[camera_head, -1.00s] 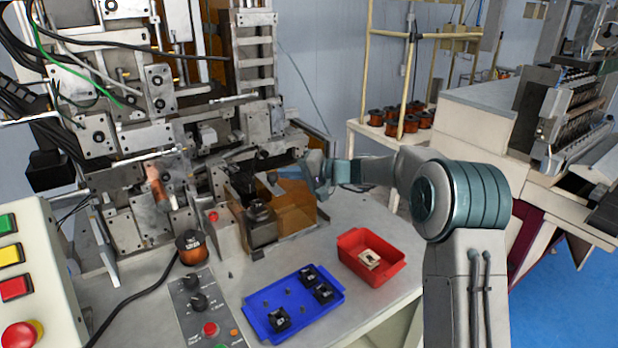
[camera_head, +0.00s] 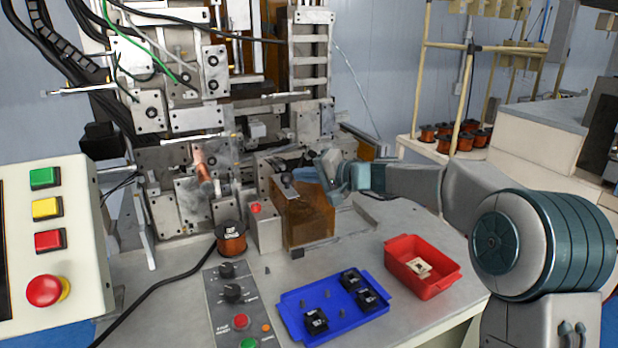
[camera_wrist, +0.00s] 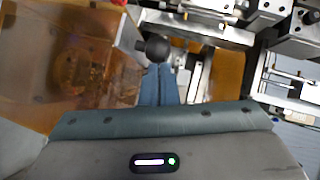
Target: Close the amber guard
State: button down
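The amber guard (camera_head: 308,215) is a see-through orange-brown box-like cover. In the head view it stands in front of the small fixture on the machine's table, and the fixture's parts show only faintly through it. In the wrist view the guard (camera_wrist: 65,75) fills the upper left, with a round black knob (camera_wrist: 154,47) at its right edge. My gripper (camera_wrist: 160,70) points at the knob, its two blue fingers side by side with almost no gap. The fingertips are at or beside the knob; contact is unclear. In the head view my gripper (camera_head: 332,168) is behind the guard's upper right, partly hidden.
A blue tray (camera_head: 290,297) with black parts and a red bin (camera_head: 447,284) lie on the table in front. A copper spool (camera_head: 231,240) and a control panel (camera_head: 222,310) are left of them. A button box (camera_head: 80,270) stands at the far left.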

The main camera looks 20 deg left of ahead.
jog(key=shift+s+a, duration=0.2)
jog(key=shift+a, duration=0.05)
jog(key=shift+w+d+r, duration=0.2)
jog(key=shift+d, duration=0.1)
jog(key=w+d+b+v, duration=0.1)
jog(key=w+b+v, duration=0.15)
jog(key=v, duration=1.05)
jog(key=s+d+f+h, duration=0.5)
jog(key=s+d, duration=0.2)
jog(key=s, duration=0.3)
jog(key=s+d+f+g+h+p, duration=0.1)
jog(key=s+d+f+h, duration=0.4)
jog(key=s, duration=0.6)
jog(key=s+d+f+h+p, duration=0.1)
jog(key=s+d+f+h, duration=0.3)
jog(key=s+d+f, duration=0.3)
jog(key=s+d, duration=0.2)
jog(key=s, duration=0.2)
jog(key=shift+d+f+g+h, duration=0.25)
jog(key=shift+d+g+h, duration=0.15)
